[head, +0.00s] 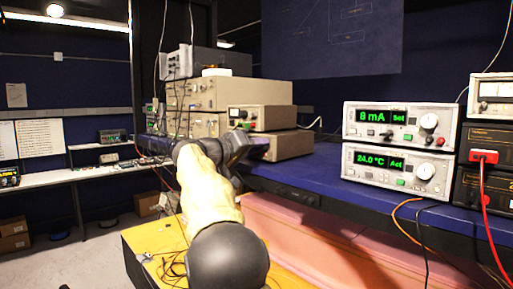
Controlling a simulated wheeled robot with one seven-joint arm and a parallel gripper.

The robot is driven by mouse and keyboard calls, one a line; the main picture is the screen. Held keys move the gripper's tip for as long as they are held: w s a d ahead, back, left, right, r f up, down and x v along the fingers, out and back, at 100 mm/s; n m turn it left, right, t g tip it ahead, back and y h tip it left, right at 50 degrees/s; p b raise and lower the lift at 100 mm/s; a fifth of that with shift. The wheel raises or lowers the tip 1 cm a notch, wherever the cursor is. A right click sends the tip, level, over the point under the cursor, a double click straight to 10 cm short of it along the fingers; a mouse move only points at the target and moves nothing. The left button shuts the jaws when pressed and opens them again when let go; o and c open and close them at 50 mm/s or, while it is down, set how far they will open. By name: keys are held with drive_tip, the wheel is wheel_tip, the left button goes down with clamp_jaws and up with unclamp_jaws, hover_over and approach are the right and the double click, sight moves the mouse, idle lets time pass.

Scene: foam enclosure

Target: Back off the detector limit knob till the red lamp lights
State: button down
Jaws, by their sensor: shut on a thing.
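My gripper (250,146) is at the end of my arm, against the front of the low beige unit (292,146) at the bottom of the stack on the blue bench. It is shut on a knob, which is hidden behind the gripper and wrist.
Two supplies stand at right on the blue bench (325,178), reading 8 mA (384,117) and 24.0 °C (379,159). A red lead (483,200) hangs from a dark unit beside them. Pink foam (310,235) lies below the bench edge. Cables lie on the yellow surface (140,240).

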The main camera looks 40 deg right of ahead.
drive_tip(key=c, duration=1.2)
unclamp_jaws()
drive_tip(key=shift+m, duration=0.3)
drive_tip(key=m+p, duration=0.1)
drive_tip(key=m, duration=0.3)
drive_tip(key=shift+s+r+m+p, duration=0.1)
drive_tip(key=shift+r+m+p, duration=0.05)
drive_tip(key=shift+m+p, duration=0.15)
drive_tip(key=m+p, duration=0.2)
drive_tip(key=p, duration=0.1)
drive_tip(key=shift+m+p, duration=0.3)
drive_tip(key=shift+p, duration=0.1)
